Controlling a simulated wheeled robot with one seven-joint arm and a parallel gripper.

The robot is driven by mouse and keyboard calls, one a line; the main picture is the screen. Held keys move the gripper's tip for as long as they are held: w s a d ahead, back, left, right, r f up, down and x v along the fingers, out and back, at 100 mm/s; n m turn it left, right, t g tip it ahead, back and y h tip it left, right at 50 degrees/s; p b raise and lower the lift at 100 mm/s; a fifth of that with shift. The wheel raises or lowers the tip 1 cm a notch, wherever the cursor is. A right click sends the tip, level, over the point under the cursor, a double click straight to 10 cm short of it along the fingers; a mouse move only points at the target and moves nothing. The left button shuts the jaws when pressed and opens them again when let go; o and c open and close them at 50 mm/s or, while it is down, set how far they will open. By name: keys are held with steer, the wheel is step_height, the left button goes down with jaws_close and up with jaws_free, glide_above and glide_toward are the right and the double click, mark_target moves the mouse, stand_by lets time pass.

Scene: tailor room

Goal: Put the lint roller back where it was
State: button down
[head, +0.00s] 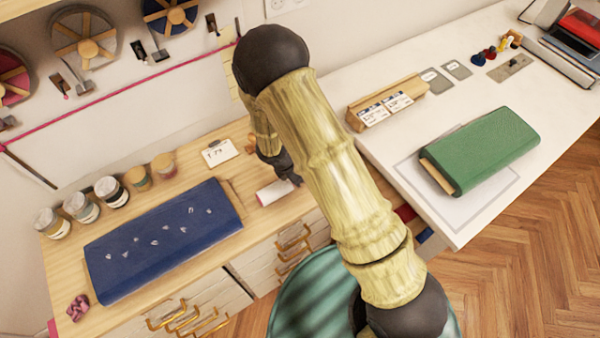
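A small white roll with a reddish end, which looks like the lint roller (273,192), lies on or just above the wooden counter near its front edge, right of the blue fabric bolt. My gripper (288,178) is dark and points down at the roll's right end. My arm hides much of the gripper, so I cannot tell whether its fingers are open or closed on the roll. Whether the roll touches the counter is also unclear.
The blue bolt (160,240), several jars (111,191) and a price card (219,152) occupy the wooden counter (185,165). On the white table (405,150) lie a green bolt (490,148) and a wooden card holder (385,103). Drawers with brass handles (292,240) are below the counter.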

steer(key=shift+f+b, duration=0.4)
steer(key=shift+f, duration=0.05)
steer(key=c, duration=1.2)
jaws_free()
steer(key=v, duration=1.7)
steer(key=shift+a+r, duration=0.15)
steer(key=shift+r, duration=0.05)
steer(key=s+d+r+m+y, duration=0.1)
steer(key=s+d+r+m, duration=0.1)
steer(key=d+m, duration=0.5)
steer(key=s+d+r+m+y, duration=0.1)
steer(key=s+d+r+m, duration=0.1)
steer(key=d+m, duration=0.5)
steer(key=s+d+r+m+y, duration=0.1)
steer(key=s+d+r+m, duration=0.2)
steer(key=d+m, duration=0.4)
steer(key=shift+s+d+m+y, duration=0.1)
steer(key=shift+m+y, duration=0.1)
steer(key=shift+m, duration=0.75)
steer(key=shift+s+d+m+y, duration=0.1)
steer(key=shift+m+y, duration=0.1)
steer(key=shift+m, duration=0.75)
